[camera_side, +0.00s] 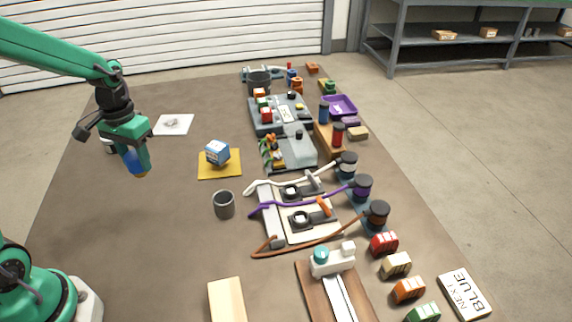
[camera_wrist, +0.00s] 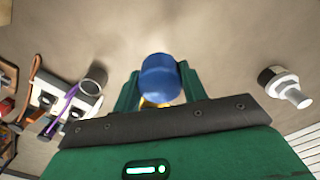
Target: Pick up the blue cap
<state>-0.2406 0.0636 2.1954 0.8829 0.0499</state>
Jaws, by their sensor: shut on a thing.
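The blue cap (camera_wrist: 160,78) is between the two green fingers of my gripper (camera_wrist: 158,88) in the wrist view, and the gripper is shut on it. A bit of yellow shows just below the cap between the fingers. In the side view my gripper (camera_side: 138,162) hangs at the left, above the brown table, with the blue cap (camera_side: 132,163) showing at its fingertips. The cap's far side is hidden by the fingers.
A grey cup (camera_side: 224,205) and a white sheet (camera_side: 173,125) are nearby. Spools with cables (camera_side: 363,187) and several toy-like blocks stand farther right. The table's left part is mostly clear.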

